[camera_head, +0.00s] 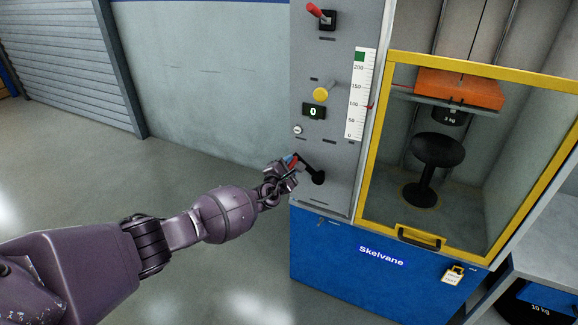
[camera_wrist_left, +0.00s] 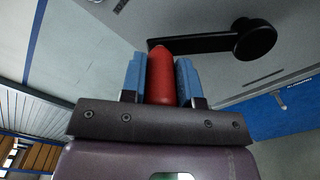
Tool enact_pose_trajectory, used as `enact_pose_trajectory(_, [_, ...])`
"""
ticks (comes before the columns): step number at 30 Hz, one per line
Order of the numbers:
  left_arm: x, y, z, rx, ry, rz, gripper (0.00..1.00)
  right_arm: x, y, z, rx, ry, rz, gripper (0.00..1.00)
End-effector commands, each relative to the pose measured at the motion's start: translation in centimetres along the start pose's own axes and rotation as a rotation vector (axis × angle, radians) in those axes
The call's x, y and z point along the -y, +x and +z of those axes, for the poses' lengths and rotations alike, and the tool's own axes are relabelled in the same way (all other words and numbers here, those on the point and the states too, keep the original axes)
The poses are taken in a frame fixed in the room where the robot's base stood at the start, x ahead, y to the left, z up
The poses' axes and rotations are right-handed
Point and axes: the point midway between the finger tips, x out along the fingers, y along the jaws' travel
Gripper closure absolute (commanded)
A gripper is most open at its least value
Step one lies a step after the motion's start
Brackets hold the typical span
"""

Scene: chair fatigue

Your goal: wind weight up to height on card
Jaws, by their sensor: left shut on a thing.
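My left gripper (camera_head: 291,162) is at the crank on the grey panel. In the left wrist view its blue fingers (camera_wrist_left: 161,80) are shut on the red crank handle (camera_wrist_left: 161,75). The black crank arm (camera_wrist_left: 205,43) runs from the handle to its hub, which shows in the head view (camera_head: 318,178) to the right of the gripper. The orange weight (camera_head: 460,88) hangs behind the yellow-framed guard, above a black stool (camera_head: 437,150). A red pointer (camera_head: 370,106) stands beside the white scale (camera_head: 357,95), near its 100 mark. The card (camera_head: 453,275) is too small to read. My right gripper is not in view.
The panel also carries a red lever (camera_head: 315,10), a yellow knob (camera_head: 320,94) and a display (camera_head: 313,111) reading 0. The guard (camera_head: 372,160) looks closed. A blue base cabinet (camera_head: 340,260) stands below. The floor at left is clear.

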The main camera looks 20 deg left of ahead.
Motion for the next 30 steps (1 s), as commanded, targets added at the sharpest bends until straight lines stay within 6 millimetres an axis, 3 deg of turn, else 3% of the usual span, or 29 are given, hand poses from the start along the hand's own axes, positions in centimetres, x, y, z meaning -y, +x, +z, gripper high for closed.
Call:
enact_pose_trajectory(1, [-1.0, 0.4, 0.7, 0.01, 0.001, 0.016, 1.0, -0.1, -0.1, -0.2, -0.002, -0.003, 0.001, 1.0])
enact_pose_trajectory(6, [-1.0, 0.4, 0.8, 0.011, 0.0, 0.016, 1.0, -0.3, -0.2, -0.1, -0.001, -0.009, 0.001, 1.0])
enact_pose_trajectory(7, [-1.0, 0.4, 0.8, 0.011, 0.0, 0.016, 0.68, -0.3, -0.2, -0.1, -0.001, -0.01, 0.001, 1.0])
enact_pose_trajectory(12, [-0.8, 0.3, 0.7, 0.009, -0.001, 0.012, 0.46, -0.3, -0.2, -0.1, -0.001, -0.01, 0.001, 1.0])
enact_pose_trajectory(23, [-0.4, -0.4, 0.4, 0.005, -0.002, 0.005, 0.46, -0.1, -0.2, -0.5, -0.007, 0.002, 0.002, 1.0])
enact_pose_trajectory(30, [-0.8, -3.4, 0.6, 0.007, -0.002, 0.008, 0.46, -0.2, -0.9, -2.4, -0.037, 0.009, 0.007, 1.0])
